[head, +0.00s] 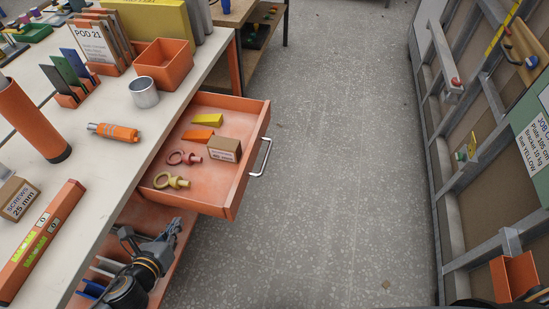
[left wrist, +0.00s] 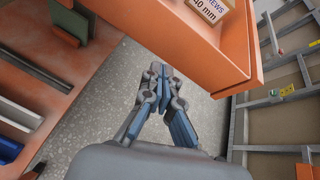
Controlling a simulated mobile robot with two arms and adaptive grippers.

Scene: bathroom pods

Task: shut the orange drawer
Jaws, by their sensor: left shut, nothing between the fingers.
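The orange drawer (head: 231,190) is pulled out from under the white workbench in the head view, with a silver bar handle (head: 262,157) on its front. It holds a small cardboard box (head: 224,150), two ring-shaped pieces and yellow and orange wedges. My left gripper (head: 172,226) is shut and empty, low beside the drawer's near side. In the left wrist view the shut fingers (left wrist: 163,75) point toward the underside and near wall of the drawer (left wrist: 190,50), with no clear contact. My right gripper is not in view.
The workbench top (head: 100,190) carries an orange level (head: 42,240), an orange cylinder, a metal cup and an orange bin (head: 163,68). An orange lower shelf (head: 150,215) lies below the drawer. Grey floor (head: 330,180) is clear up to the wall frame at right.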

